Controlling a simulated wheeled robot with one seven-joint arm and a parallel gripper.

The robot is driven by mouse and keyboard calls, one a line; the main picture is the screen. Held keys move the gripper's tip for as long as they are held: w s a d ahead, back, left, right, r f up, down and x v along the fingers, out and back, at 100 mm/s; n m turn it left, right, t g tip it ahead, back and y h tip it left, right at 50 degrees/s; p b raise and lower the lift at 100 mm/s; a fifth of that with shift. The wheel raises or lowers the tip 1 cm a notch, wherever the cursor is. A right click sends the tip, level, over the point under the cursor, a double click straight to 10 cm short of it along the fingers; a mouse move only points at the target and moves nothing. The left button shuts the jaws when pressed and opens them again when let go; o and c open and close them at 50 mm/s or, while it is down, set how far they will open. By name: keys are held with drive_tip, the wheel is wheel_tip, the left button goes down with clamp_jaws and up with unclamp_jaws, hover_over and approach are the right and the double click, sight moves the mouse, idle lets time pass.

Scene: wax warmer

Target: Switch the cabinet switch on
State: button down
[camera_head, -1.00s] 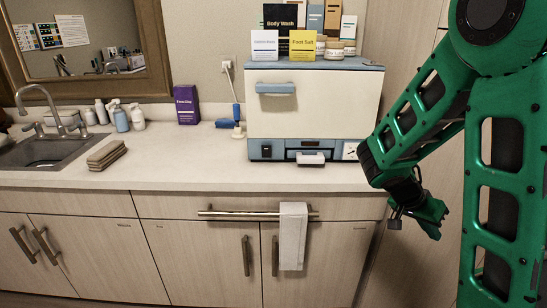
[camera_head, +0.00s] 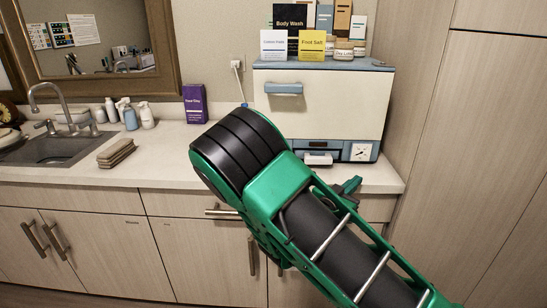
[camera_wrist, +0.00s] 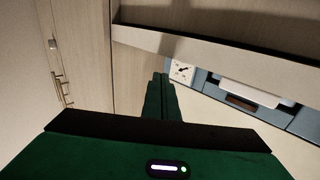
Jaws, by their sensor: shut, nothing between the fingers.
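The cabinet (camera_head: 325,95) is a cream box with blue trim on the counter. Its lower blue panel has a round dial (camera_head: 361,152) at the right and a pale handle (camera_head: 318,159) beside it. The panel's left part, where a black switch showed earlier, is hidden behind my arm in the head view. In the wrist view I see the dial (camera_wrist: 181,71) and the blue panel (camera_wrist: 203,82); I cannot make out the switch. My gripper (camera_wrist: 160,78) is shut and empty, its tips appearing close to the dial. In the head view only a bit of it shows (camera_head: 350,186).
Boxes and jars (camera_head: 310,42) stand on the cabinet top. The counter (camera_head: 165,172) holds a purple box (camera_head: 194,103), folded brown towels (camera_head: 116,152) and bottles near the sink (camera_head: 60,148). A tall wooden panel (camera_head: 450,130) stands at the right. A rail handle (camera_head: 221,211) sticks out below the counter.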

drive_tip(key=w+a+f+n+t+y, duration=0.1)
drive_tip(key=a+n+t+y, duration=0.7)
drive_tip(key=a, duration=1.8)
drive_tip(key=t+y, duration=0.1)
drive_tip(key=y, duration=0.2)
drive_tip(key=shift+w+f+n, duration=0.2)
drive_tip(key=shift+w+n, duration=0.1)
drive_tip(key=shift+w, duration=0.1)
drive_tip(key=shift+w+d, duration=0.1)
drive_tip(key=x, duration=1.4)
drive_tip(key=shift+d+r, duration=0.1)
drive_tip(key=shift+r, duration=0.2)
